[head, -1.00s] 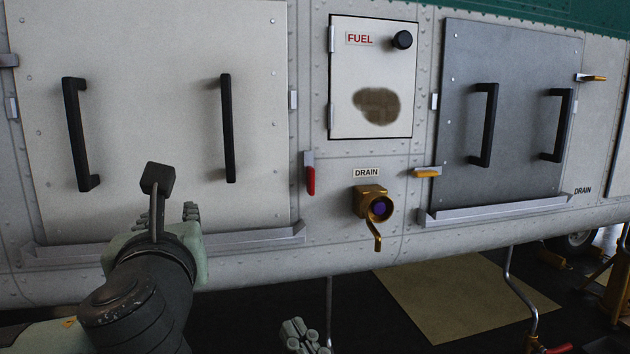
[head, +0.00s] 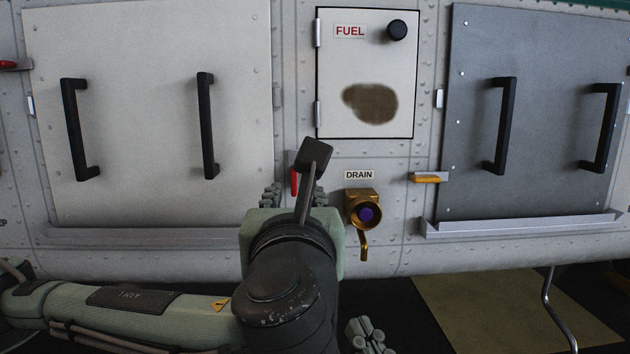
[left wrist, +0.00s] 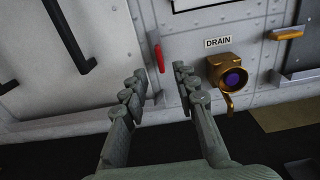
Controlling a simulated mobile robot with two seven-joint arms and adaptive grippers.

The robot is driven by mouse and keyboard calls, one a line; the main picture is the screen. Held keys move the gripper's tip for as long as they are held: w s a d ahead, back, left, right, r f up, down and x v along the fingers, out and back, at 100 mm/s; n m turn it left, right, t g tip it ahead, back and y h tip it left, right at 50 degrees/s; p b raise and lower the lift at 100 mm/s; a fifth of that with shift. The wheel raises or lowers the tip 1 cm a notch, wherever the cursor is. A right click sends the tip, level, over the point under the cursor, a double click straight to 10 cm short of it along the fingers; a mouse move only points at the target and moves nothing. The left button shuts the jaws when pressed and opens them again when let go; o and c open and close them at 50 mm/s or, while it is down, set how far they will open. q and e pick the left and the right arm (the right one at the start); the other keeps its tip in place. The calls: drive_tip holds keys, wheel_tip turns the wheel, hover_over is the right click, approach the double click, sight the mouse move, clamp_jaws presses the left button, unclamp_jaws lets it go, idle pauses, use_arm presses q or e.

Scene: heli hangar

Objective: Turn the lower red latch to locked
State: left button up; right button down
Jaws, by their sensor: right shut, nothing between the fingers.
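The lower red latch (head: 294,183) hangs with its red handle pointing down from a grey bracket, right of the big pale panel. It is partly hidden behind my left gripper in the head view. In the left wrist view the red handle (left wrist: 159,58) shows just beyond and between the fingertips, apparently untouched. My left gripper (head: 295,195) is in front of the latch; in the left wrist view its fingers (left wrist: 160,73) are spread apart and empty. My right gripper (head: 368,336) is low at the bottom edge, shut and empty.
A brass drain valve (head: 363,210) sticks out just right of the latch. A yellow latch (head: 427,178) is farther right. Another red latch (head: 10,65) is at the upper left edge. Black handles (head: 207,125) and a ledge (head: 150,236) project from the left panel.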

sight(293, 181)
use_arm(q)
drive_tip(key=w, duration=0.7)
drive_tip(key=shift+w+a, duration=0.1)
drive_tip(key=shift+w, duration=0.25)
drive_tip(key=shift+c, duration=0.4)
clamp_jaws()
